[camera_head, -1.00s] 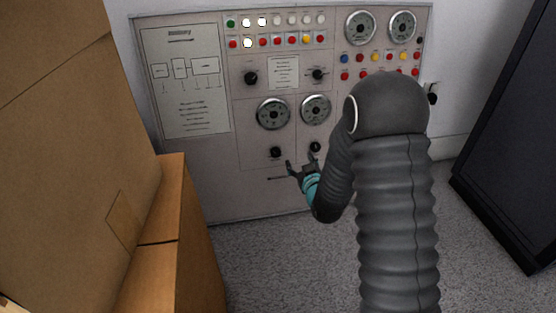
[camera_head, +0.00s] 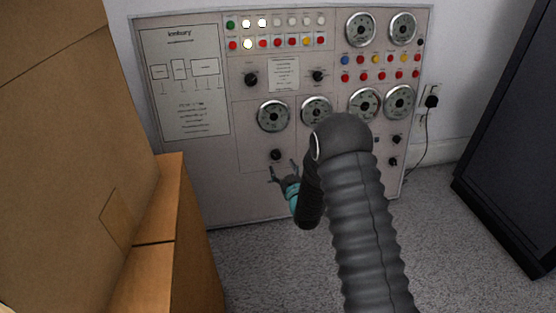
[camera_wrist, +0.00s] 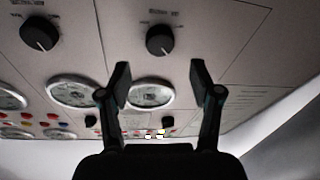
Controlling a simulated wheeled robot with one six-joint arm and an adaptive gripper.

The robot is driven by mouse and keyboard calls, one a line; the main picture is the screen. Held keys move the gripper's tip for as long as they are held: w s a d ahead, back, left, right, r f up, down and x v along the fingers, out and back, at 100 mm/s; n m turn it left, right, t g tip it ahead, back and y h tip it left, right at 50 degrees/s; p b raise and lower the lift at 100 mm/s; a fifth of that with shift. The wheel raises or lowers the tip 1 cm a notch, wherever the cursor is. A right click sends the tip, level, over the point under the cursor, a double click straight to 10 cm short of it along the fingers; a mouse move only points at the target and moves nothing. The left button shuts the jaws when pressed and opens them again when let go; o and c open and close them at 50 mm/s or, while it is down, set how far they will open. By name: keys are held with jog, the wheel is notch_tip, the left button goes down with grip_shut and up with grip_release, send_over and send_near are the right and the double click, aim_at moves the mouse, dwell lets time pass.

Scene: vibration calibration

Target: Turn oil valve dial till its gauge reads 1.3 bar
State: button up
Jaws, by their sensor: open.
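A black dial (camera_head: 275,154) sits on the panel below the left lower gauge (camera_head: 273,115). In the wrist view, turned upside down, this dial (camera_wrist: 160,40) lies between the lines of my two fingers, past their tips. A second dial (camera_wrist: 40,33) shows at the left of the wrist view; my arm hides it in the head view. Its gauge (camera_head: 316,110) is above it. My gripper (camera_head: 283,170) is open and empty, just below the first dial and apart from it. Labels and needle readings are too small to read, so I cannot tell which dial is the oil valve.
The grey panel (camera_head: 205,180) carries more gauges, lamps and knobs. Cardboard boxes (camera_head: 165,210) stand close on the left. A dark cabinet (camera_head: 510,150) stands at the right. The carpet (camera_head: 260,270) in front of the panel is free.

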aim_at(276, 156)
jog(key=x, duration=0.5)
jog(key=shift+w+a, duration=0.15)
jog(key=shift+w, duration=0.15)
jog(key=c, duration=1.1)
